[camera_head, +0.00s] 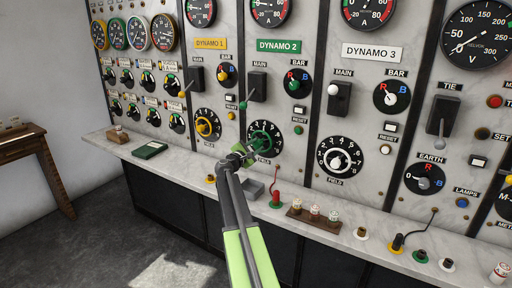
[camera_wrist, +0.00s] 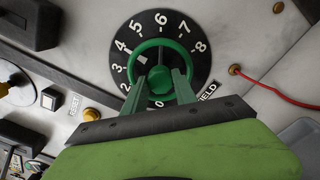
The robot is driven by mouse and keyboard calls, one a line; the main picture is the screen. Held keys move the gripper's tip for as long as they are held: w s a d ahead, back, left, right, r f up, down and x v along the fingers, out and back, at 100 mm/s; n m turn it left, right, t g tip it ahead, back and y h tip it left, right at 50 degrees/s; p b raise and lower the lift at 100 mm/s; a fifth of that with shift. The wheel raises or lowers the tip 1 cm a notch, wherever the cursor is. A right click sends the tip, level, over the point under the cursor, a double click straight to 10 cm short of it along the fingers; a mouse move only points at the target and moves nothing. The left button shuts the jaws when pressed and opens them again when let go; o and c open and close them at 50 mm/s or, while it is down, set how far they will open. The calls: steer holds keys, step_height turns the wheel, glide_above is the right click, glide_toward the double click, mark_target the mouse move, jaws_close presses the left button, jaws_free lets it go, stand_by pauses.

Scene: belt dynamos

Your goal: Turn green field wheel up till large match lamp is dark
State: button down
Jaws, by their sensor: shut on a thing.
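The green field wheel (camera_head: 265,137) is on the Dynamo 2 panel, under the green label. In the wrist view the wheel (camera_wrist: 135,62) has a green rim and hub on a black dial numbered up to 8. I cannot pick out the large match lamp in either view.
A yellow field wheel (camera_head: 207,124) is to the left and a white one (camera_head: 339,160) to the right. A red lead (camera_wrist: 275,86) hangs from a socket beside the dial. The marble ledge (camera_head: 178,166) below carries a grey tray (camera_head: 253,188) and several plugs.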

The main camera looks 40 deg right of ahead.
steer(key=shift+m, duration=2.8)
steer(key=c, duration=1)
jaws_free()
steer(key=shift+a, duration=0.1)
steer(key=v, duration=1.7)
steer(key=shift+a, duration=0.15)
steer(key=shift+f, duration=0.1)
